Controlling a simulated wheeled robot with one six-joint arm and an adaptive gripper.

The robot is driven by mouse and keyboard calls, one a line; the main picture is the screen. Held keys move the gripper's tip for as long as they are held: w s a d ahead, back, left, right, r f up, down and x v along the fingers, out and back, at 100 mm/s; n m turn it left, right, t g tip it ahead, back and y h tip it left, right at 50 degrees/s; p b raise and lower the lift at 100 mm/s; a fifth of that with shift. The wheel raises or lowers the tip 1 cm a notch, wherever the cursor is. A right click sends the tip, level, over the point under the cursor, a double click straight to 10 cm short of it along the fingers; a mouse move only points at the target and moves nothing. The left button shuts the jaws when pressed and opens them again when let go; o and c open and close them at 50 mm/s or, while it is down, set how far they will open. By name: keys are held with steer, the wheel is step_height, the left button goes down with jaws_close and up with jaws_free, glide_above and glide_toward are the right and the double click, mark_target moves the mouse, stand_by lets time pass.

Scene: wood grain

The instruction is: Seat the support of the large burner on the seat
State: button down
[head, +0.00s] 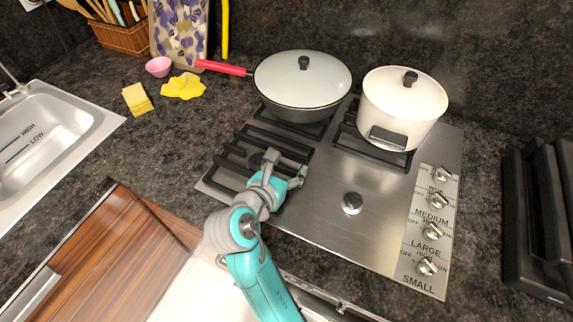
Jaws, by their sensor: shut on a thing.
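A black pan support (238,150), a grate of several parallel bars, is at the front left of the steel hob (310,245). My gripper (287,168) is shut on its right-hand side, with grey fingers and a teal arm hiding part of it. I cannot tell whether the support touches the hob or hangs just above it. A bare burner (352,203) with a round cap and no support around it sits at the front right of the hob.
A lidded pan (300,85) with a red handle and a lidded white pot (402,105) stand on the back supports. Knobs (432,231) line the hob's right edge.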

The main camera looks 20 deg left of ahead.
steer(key=shift+f, duration=0.1)
steer(key=shift+c, duration=0.4)
jaws_free()
steer(key=shift+f, duration=0.1)
steer(key=v, duration=1.2)
